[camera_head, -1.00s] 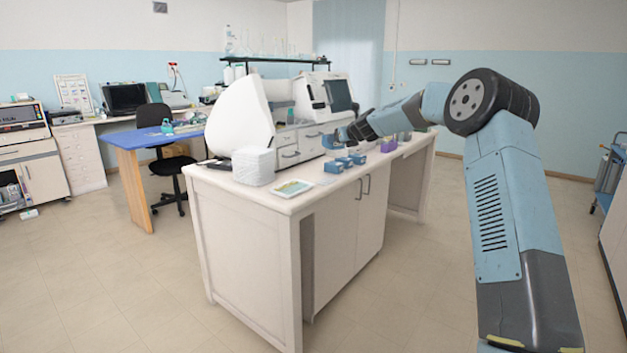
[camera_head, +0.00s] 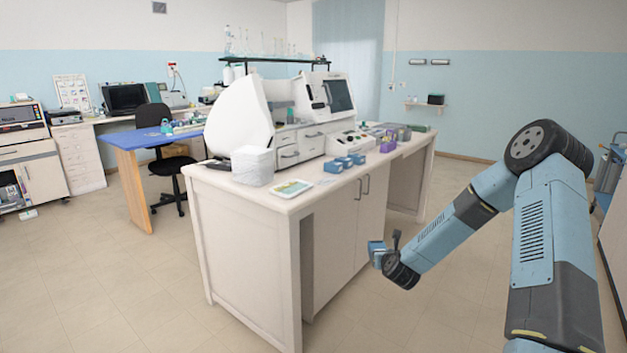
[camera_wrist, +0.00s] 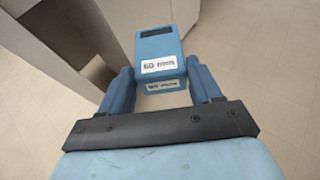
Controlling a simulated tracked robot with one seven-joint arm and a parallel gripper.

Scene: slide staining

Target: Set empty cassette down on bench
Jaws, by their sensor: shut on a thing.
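My gripper (camera_head: 383,256) is in front of the bench's right side, out over the floor and below the level of the bench top. It is shut on a blue cassette (camera_head: 376,249). In the wrist view the cassette (camera_wrist: 157,55) sits between the two blue fingers of my gripper (camera_wrist: 158,92). It has white labels and a dark slot near its far end; whether it is empty inside I cannot tell. The white bench (camera_head: 325,194) stands in the middle, with a pale top.
A white device (camera_head: 350,143) and purple item (camera_head: 386,147) stand farther back.

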